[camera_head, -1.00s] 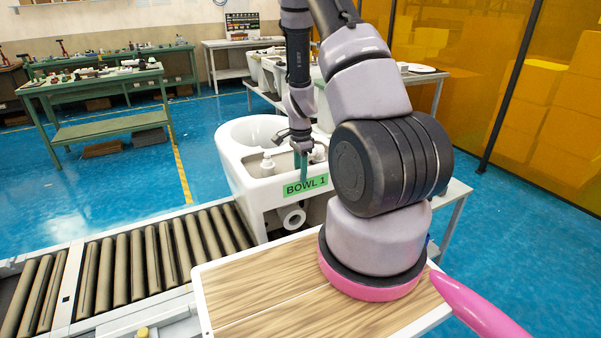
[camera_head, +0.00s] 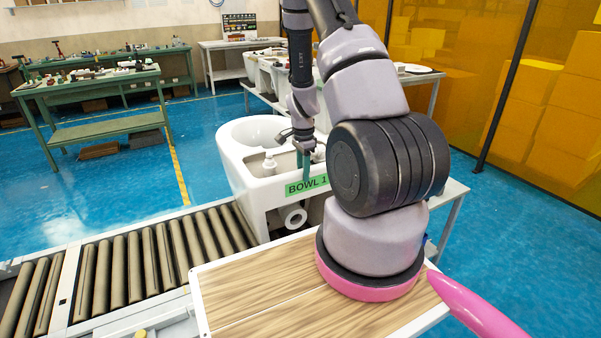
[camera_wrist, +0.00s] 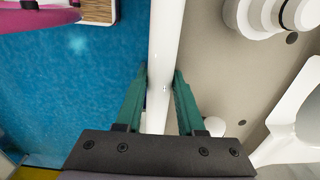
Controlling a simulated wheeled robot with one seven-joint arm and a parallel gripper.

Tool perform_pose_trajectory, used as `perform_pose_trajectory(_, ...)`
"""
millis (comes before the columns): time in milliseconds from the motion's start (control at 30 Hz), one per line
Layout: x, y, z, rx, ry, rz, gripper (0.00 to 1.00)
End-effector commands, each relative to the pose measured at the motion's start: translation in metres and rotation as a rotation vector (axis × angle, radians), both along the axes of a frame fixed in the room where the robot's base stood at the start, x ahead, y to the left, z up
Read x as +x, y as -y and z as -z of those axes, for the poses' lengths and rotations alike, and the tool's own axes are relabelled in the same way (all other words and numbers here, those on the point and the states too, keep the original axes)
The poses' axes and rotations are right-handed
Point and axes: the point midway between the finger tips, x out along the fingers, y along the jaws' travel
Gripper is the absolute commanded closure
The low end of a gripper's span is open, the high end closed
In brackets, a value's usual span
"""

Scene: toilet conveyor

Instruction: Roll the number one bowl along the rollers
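The white bowl unit labelled BOWL 1 (camera_head: 262,180) stands at the right end of the rollers (camera_head: 160,255). Its green label (camera_head: 307,185) faces my body. My gripper (camera_head: 306,178) points down at the rim on the label side of the bowl. In the wrist view, the green fingers of my gripper (camera_wrist: 160,82) stand on either side of the white rim (camera_wrist: 166,40). Whether either fingertip touches the rim is unclear. My arm hides the bowl's right side.
A wood-topped table (camera_head: 250,290) lies in front of the bowl. Green workbenches (camera_head: 95,90) stand at the back left. Other white bowls (camera_head: 262,65) sit on a table behind. The rollers left of the bowl are clear.

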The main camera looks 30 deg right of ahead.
Motion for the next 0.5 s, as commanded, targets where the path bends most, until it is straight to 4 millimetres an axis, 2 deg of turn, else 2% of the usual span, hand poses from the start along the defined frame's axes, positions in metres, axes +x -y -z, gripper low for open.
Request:
perform_pose_trajectory(33,0.0,-0.001,0.0,0.001,0.001,-0.001,0.44)
perform_pose_trajectory(67,0.0,-0.001,0.0,0.001,0.0,-0.001,0.32)
perform_pose_trajectory(367,0.0,-0.002,0.0,0.002,0.0,-0.001,0.32)
perform_pose_trajectory(500,0.001,-0.002,-0.01,0.001,0.003,-0.001,0.32)
